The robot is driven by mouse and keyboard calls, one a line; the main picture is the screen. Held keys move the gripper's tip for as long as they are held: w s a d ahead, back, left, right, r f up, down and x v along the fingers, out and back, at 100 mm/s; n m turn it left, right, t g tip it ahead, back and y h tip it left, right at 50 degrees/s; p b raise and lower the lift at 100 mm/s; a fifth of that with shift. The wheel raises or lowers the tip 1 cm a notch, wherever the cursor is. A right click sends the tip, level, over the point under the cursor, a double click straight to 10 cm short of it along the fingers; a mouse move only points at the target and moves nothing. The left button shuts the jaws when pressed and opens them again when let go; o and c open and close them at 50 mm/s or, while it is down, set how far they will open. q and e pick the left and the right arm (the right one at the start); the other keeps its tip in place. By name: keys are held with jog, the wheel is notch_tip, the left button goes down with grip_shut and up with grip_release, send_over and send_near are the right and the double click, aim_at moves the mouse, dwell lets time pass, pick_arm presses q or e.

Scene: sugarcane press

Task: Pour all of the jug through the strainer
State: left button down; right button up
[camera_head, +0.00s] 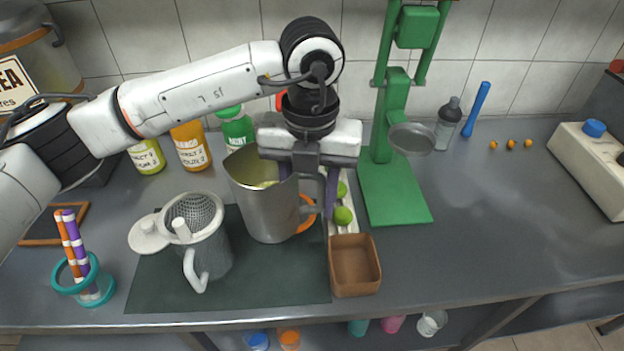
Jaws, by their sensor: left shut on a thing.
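A grey metal jug (262,208) stands nearly upright at the right part of the dark mat (285,285), with some yellow-green content showing inside. My left gripper (308,190) comes down from above and is shut on the jug at its handle side, on the right. A strainer (193,213) with a mesh bowl sits in the mouth of a grey pitcher (213,255) with a pale handle, left of the jug. A white lid (148,234) lies beside the pitcher. The jug's base contact is hard to tell. My right gripper is not in view.
A brown square box (354,270) stands right of the mat. A green press (393,190) stands behind it. Bottles (190,146) line the back, and a teal holder (97,285) with striped sticks is at left. The counter at right is mostly clear.

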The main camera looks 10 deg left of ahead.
aim_at(297, 181)
pick_arm(q)
jog(key=shift+s+r+h, duration=0.2)
jog(key=shift+r+h, duration=0.7)
jog(key=r+h, duration=0.2)
jog(key=shift+a+t+h, duration=0.3)
jog(key=shift+a+h, duration=0.1)
jog(key=shift+a+r+h, duration=0.4)
jog(key=shift+r+h, duration=0.1)
jog(key=shift+h, duration=0.4)
jog(key=a+h, duration=0.1)
jog(key=a+r+h, duration=0.1)
jog(key=h, duration=0.1)
jog(key=shift+s+a+t, duration=0.2)
jog(key=shift+a+t, duration=0.05)
jog(key=shift+t, duration=0.05)
jog(key=shift+d+r, duration=0.1)
jog(key=shift+r, duration=0.05)
jog(key=shift+d, duration=0.1)
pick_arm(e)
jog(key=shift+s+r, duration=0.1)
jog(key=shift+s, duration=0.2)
